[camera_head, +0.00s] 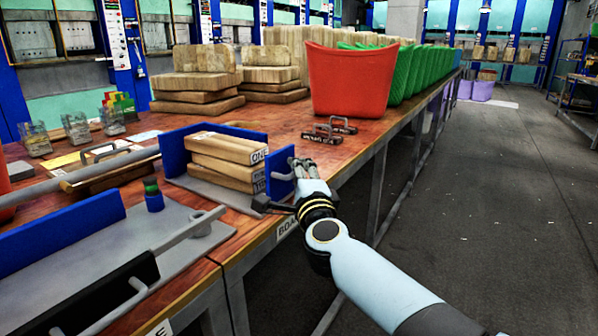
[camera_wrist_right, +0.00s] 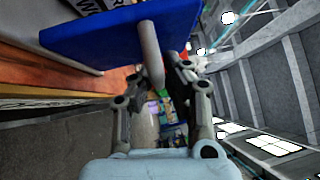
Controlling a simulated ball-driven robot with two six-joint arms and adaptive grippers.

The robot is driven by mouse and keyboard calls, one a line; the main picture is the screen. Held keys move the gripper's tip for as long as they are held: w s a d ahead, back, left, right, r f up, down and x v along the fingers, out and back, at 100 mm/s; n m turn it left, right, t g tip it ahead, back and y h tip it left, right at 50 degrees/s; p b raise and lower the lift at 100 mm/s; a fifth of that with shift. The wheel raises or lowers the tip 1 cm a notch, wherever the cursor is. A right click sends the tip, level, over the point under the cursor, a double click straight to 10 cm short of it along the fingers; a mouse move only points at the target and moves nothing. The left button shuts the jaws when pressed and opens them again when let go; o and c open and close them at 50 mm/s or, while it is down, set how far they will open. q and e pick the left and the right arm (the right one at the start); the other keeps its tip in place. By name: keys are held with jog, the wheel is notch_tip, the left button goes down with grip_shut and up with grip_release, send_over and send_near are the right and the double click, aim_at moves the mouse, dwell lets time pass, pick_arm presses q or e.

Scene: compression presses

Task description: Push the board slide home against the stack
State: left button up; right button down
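The board slide (camera_head: 277,163) is an upright blue plate with a grey handle at the right end of the stack. Any gap between plate and stack is hard to judge. My right gripper (camera_head: 282,184) is open at the handle, its fingers spread to either side. The right wrist view shows the blue plate (camera_wrist_right: 105,42) and its grey handle (camera_wrist_right: 150,50) reaching between the open fingers (camera_wrist_right: 160,82). My left gripper is out of view.
A red bin (camera_head: 352,82) stands behind the fixture, with green bins (camera_head: 410,72) beyond. Small handled blocks (camera_head: 328,132) lie on the wooden bench near its edge. Another blue-fenced fixture (camera_head: 70,230) sits at front left. The floor (camera_head: 480,190) right of the bench is clear.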

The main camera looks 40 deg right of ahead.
aim_at(284, 168)
jog(key=shift+f, duration=0.1)
jog(key=w, duration=0.1)
jog(key=w+a, duration=0.1)
jog(key=w, duration=0.1)
jog(key=shift+w+a+f, duration=0.1)
jog(key=shift+w+a, duration=0.15)
jog(key=shift+a, duration=0.05)
jog(key=c, duration=1.4)
grip_release()
jog(key=v, duration=1.2)
